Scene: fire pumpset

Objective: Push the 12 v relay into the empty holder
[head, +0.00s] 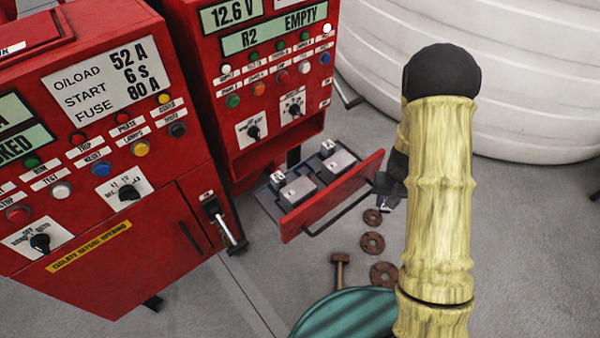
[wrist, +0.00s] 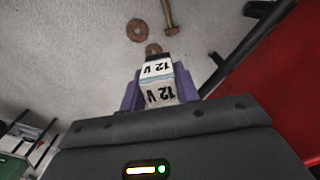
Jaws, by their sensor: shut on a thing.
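The 12 V relay (wrist: 160,88), a pale block marked "12 V" on two faces, is between the purple fingers of my gripper (wrist: 160,92) in the wrist view. My gripper is shut on it. In the head view my gripper (head: 386,188) is just right of the open red drawer (head: 335,197), mostly hidden by my arm; the relay cannot be made out there. Two grey blocks (head: 298,190) and (head: 340,160) with small white labels sit in the drawer. A display (head: 275,38) on the cabinet above reads "R2 EMPTY". I cannot tell which drawer place is the empty holder.
The drawer's front panel and bar handle (head: 340,215) stand out from the cabinet. A second red cabinet (head: 100,150) is at left. Rusty discs (head: 372,242) and a hammer (head: 340,268) lie on the grey floor. A white tank (head: 500,60) fills the back right.

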